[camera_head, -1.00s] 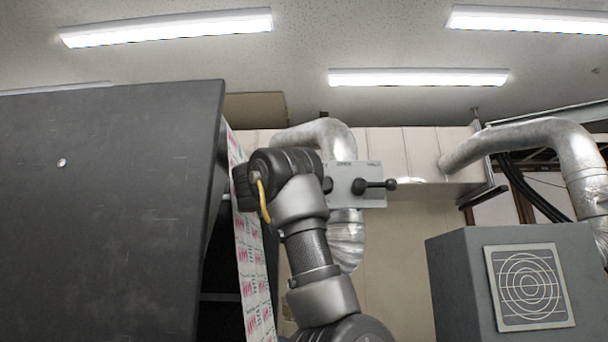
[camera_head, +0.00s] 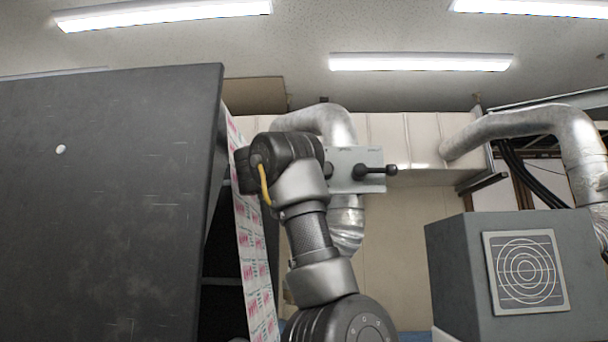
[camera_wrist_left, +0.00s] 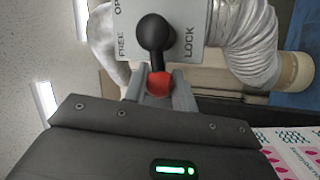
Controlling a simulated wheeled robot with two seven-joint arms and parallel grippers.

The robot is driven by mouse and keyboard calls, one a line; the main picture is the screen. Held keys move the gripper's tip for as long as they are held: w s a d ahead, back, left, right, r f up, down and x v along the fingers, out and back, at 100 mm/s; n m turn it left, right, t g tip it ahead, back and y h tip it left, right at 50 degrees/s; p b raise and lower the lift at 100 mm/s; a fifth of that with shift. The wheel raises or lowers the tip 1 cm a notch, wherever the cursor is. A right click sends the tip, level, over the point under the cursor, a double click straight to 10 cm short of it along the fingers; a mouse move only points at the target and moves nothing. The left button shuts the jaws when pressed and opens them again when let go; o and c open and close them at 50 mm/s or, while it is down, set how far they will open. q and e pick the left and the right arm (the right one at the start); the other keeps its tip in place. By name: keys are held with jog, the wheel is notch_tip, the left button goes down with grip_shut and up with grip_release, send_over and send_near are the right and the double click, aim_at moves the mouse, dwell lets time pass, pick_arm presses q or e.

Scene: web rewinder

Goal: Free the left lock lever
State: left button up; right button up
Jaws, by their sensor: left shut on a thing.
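The left lock lever (camera_wrist_left: 154,45) is black with a red knob (camera_wrist_left: 159,84). In the left wrist view it hangs down from its pivot, between the words FREE at left and LOCK at right on a pale grey plate (camera_wrist_left: 190,12). My left gripper (camera_wrist_left: 160,80) is shut on the red knob, one finger on each side. In the head view the plate (camera_head: 345,155) stands beyond my left wrist, which hides the left lever's knob. A second lever (camera_head: 375,170), with a dark knob, points right on that plate. My right gripper is in neither view.
A big dark panel (camera_head: 110,200) fills the left, with a printed web (camera_head: 248,250) along its edge. Silver ducts (camera_head: 345,225) run behind the plate. A grey box (camera_head: 460,270) with a ringed panel (camera_head: 525,270) stands at right. Space right of the plate looks open.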

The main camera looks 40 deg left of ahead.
pick_arm(q)
jog(key=shift+s+r+m+g+b, duration=0.1)
jog(key=shift+r+m+g+b, duration=0.15)
jog(key=shift+m+b, duration=0.7)
jog(key=shift+r+m+g+h+b, duration=0.25)
jog(key=shift+r+m+h+b, duration=0.1)
jog(key=shift+m+h, duration=0.45)
jog(key=shift+r+m+g, duration=0.3)
jog(key=shift+r+m, duration=0.2)
jog(key=shift+m, duration=0.55)
jog(key=shift+w+d+r+m+g, duration=0.2)
jog(key=shift+r+m+g, duration=0.2)
jog(key=shift+m, duration=0.4)
jog(key=o, duration=1)
